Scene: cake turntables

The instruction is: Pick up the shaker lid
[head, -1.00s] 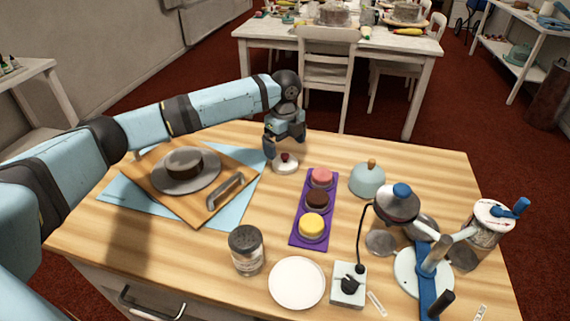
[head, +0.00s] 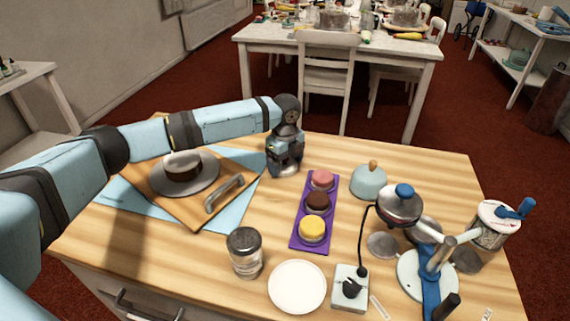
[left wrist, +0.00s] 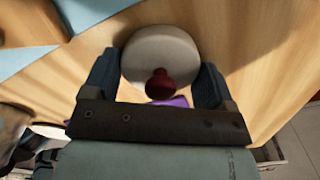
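The shaker lid (left wrist: 160,50) is a pale round disc with a dark red knob. It shows in the left wrist view between the two fingers of my left gripper (left wrist: 155,82). The fingers are spread on either side of the lid and its knob, and I cannot tell whether they touch the rim. In the head view my left gripper (head: 284,168) points down at the tabletop and hides most of the lid. My right gripper is not in view.
The purple tray (head: 297,240) with several small cakes lies just right of my gripper.

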